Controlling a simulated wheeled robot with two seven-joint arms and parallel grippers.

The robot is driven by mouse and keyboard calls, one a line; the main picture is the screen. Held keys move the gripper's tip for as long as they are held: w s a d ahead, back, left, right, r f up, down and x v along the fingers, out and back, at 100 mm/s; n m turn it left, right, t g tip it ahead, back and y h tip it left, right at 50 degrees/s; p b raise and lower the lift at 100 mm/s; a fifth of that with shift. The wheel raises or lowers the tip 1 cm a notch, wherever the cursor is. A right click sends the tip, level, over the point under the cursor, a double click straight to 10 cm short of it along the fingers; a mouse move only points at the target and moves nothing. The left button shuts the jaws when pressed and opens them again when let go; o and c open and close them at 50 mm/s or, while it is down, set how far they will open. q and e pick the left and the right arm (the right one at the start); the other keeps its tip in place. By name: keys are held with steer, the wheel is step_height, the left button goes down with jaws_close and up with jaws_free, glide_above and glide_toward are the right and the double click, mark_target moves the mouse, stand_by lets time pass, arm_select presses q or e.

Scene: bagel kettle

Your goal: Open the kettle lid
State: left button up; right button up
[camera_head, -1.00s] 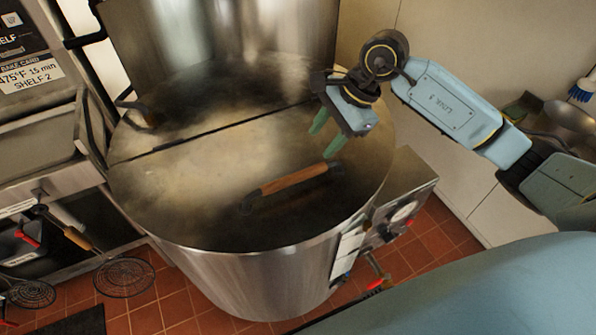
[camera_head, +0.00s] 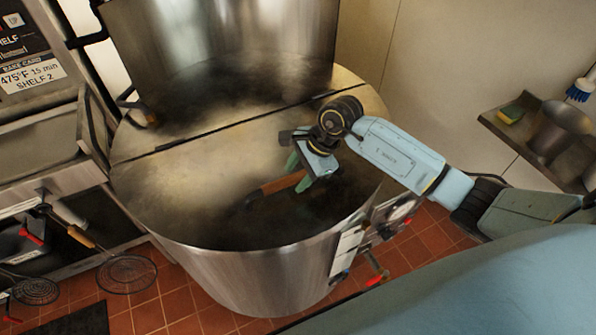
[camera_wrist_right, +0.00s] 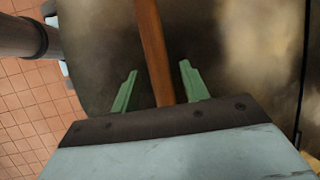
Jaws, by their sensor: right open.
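The kettle (camera_head: 240,272) is a large round steel vessel with its flat lid (camera_head: 185,190) down on the near half. The lid carries a wooden handle (camera_head: 281,184) with dark end mounts; its right end is hidden by my gripper. My right gripper (camera_head: 296,174) is open at the right part of the handle. In the right wrist view the wooden handle (camera_wrist_right: 154,45) runs between the two green fingertips (camera_wrist_right: 158,82), with a gap on each side. I cannot tell whether the fingers reach down around it. My left gripper is not in view.
A tall steel panel (camera_head: 225,35) stands behind the kettle. A control box with a gauge (camera_head: 400,211) is on its right side. A rack with utensils (camera_head: 45,190) stands at left, and a wall shelf (camera_head: 500,128) holds a pot (camera_head: 558,128) at right.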

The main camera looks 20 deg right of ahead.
jaws_close()
steer(key=shift+r, duration=0.1)
